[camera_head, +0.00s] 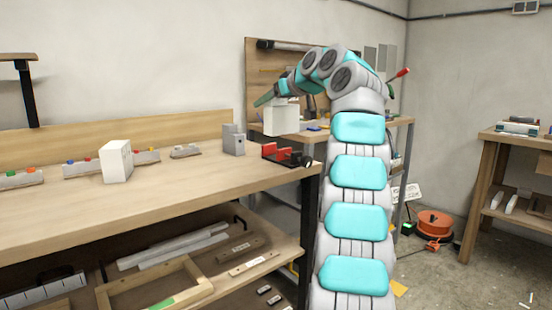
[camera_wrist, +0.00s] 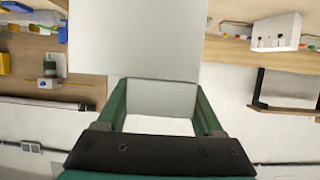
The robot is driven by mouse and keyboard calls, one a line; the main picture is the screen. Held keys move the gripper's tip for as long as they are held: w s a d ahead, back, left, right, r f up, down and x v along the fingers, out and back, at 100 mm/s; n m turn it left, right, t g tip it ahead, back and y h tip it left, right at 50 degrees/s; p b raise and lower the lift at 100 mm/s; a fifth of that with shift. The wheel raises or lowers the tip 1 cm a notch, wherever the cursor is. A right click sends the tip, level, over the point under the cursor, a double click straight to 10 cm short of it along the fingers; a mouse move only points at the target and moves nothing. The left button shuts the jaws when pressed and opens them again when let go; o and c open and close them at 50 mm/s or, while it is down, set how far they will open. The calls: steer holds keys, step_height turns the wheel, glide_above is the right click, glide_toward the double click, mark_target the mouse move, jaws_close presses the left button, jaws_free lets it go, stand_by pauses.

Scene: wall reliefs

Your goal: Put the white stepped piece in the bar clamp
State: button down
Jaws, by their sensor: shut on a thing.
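My gripper (camera_head: 268,99) is shut on the white stepped piece (camera_head: 281,119) and holds it in the air near the right end of the workbench. The wrist view shows both green fingers of my gripper (camera_wrist: 162,92) with the piece (camera_wrist: 135,38) between them, its plain pale face filling the upper middle. The steps of the piece are hard to make out. A red and black clamp (camera_head: 284,153), which looks like the bar clamp, sits on the bench's right end, below the held piece and apart from it. I cannot make out the clamp in the wrist view.
A grey stepped block (camera_head: 233,140) stands on the bench (camera_head: 190,177) just left of the clamp. A white block (camera_head: 116,163) stands farther left. Low racks with coloured parts (camera_head: 95,165) line the back. Bare bench top lies in front.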

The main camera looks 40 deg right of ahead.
steer(key=shift+d+r, duration=0.1)
steer(key=shift+d, duration=0.2)
steer(key=shift+d, duration=0.3)
steer(key=shift+d+f, duration=0.25)
steer(key=shift+d, duration=0.1)
steer(key=shift+d+r, duration=0.1)
steer(key=shift+d, duration=0.1)
steer(key=shift+d, duration=0.3)
steer(key=shift+d+p, duration=0.3)
steer(key=shift+d, duration=0.45)
